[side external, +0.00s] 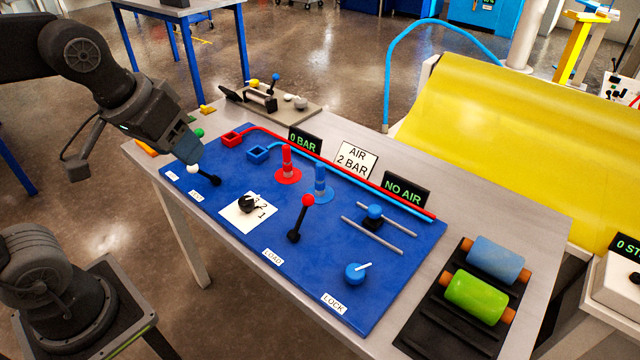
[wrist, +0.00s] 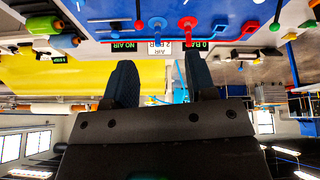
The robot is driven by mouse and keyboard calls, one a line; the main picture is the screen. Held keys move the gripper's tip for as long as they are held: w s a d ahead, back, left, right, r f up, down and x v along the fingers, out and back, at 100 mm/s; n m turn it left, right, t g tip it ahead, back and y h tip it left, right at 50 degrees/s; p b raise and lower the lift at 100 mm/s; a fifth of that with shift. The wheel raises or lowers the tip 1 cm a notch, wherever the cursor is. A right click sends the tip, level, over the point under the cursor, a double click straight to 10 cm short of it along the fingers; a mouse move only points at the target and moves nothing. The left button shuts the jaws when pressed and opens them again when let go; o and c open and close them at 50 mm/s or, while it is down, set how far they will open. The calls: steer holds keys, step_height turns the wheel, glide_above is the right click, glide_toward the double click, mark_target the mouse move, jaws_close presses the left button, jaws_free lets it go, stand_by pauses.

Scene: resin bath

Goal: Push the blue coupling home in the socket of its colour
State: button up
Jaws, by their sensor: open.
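The blue coupling (side external: 320,183) stands upright on a round blue base on the blue panel, beside a similar red one (side external: 286,165). In the wrist view the blue coupling (wrist: 157,25) appears upside down near the top edge. The blue square socket (side external: 258,153) sits at the panel's back left, apart from the coupling, with a blue hose running from it. A red square socket (side external: 232,139) is beside it. My gripper (side external: 188,150) is above the panel's left end, left of both sockets. In the wrist view my gripper's fingers (wrist: 161,80) are spread with nothing between them.
A red-knobbed lever (side external: 301,219), a black dial (side external: 247,204) and a blue LOCK knob (side external: 356,273) stand on the panel. Signs including NO AIR (side external: 407,189) line its back. Blue and green rollers (side external: 475,294) lie at right. Two rails flank a blue-knobbed slider (side external: 374,214).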

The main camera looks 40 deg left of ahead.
steer(key=w+r+n+g, duration=0.2)
steer(key=w+n, duration=0.3)
steer(key=w, duration=0.5)
steer(key=n+g, duration=0.3)
steer(key=n, duration=0.8)
glide_above(320, 164)
step_height(320, 164, down, 11)
steer(key=f, duration=0.8)
steer(key=shift+s+f, duration=0.2)
steer(key=shift+s, duration=0.1)
steer(key=shift+w+f, duration=0.15)
steer(key=shift+f, duration=1.25)
steer(key=shift+w+f, duration=0.15)
steer(key=shift+f, duration=1.2)
steer(key=shift+r, duration=0.1)
jaws_close()
